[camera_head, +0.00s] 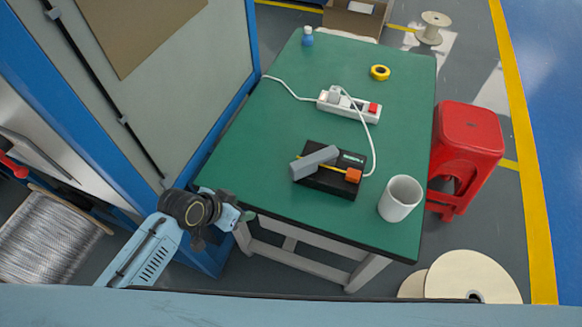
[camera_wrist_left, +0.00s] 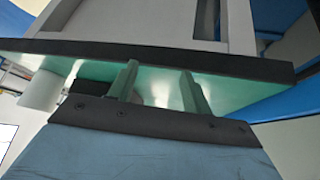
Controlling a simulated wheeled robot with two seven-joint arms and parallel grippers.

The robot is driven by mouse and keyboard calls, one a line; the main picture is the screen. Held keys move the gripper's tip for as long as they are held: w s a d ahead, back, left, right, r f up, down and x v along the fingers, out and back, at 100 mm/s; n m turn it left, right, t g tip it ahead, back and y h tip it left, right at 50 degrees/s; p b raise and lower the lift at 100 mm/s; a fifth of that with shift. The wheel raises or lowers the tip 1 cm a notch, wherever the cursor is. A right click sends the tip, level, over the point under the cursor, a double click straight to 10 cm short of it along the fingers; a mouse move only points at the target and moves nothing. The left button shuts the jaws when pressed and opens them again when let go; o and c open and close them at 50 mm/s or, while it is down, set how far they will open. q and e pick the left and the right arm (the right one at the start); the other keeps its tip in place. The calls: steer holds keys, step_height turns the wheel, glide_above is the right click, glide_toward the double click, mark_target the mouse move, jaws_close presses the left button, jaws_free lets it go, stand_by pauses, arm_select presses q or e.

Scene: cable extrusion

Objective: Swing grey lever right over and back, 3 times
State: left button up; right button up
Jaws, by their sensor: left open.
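The grey lever (camera_head: 314,162) is a thick bar on a black base box (camera_head: 325,186) on the green table (camera_head: 270,140). It lies toward the left end of the box, slanting up to the right. A yellow strip runs beside it to an orange block (camera_head: 354,175) at the box's right end. My left gripper (camera_head: 246,216) is at the table's near left edge, apart from the lever, to its lower left. In the left wrist view its two greenish fingers (camera_wrist_left: 158,88) stand apart with nothing between them. My right gripper is not in view.
A white cup (camera_head: 399,200) stands right of the box. A power strip (camera_head: 350,107) with a white cable lies behind it. Yellow tape (camera_head: 380,72) and a blue bottle (camera_head: 307,37) are farther back. A red stool (camera_head: 468,145) stands at right. The table's left part is clear.

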mark_target(291, 171)
arm_select(q)
steer(key=w+d+r+m+h, duration=0.2)
steer(key=d+r+m, duration=0.1)
steer(key=r, duration=0.4)
steer(key=w+d+r+m+h, duration=0.1)
steer(key=w+d+r+m, duration=0.15)
steer(key=r, duration=0.45)
steer(key=x, duration=0.4)
steer(key=b+x, duration=0.1)
steer(key=x, duration=0.8)
steer(key=shift+s+d+f, duration=0.1)
steer(key=shift+s+f, duration=0.1)
steer(key=shift+f, duration=0.1)
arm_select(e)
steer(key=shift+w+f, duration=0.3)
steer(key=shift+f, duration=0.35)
arm_select(q)
jaws_close()
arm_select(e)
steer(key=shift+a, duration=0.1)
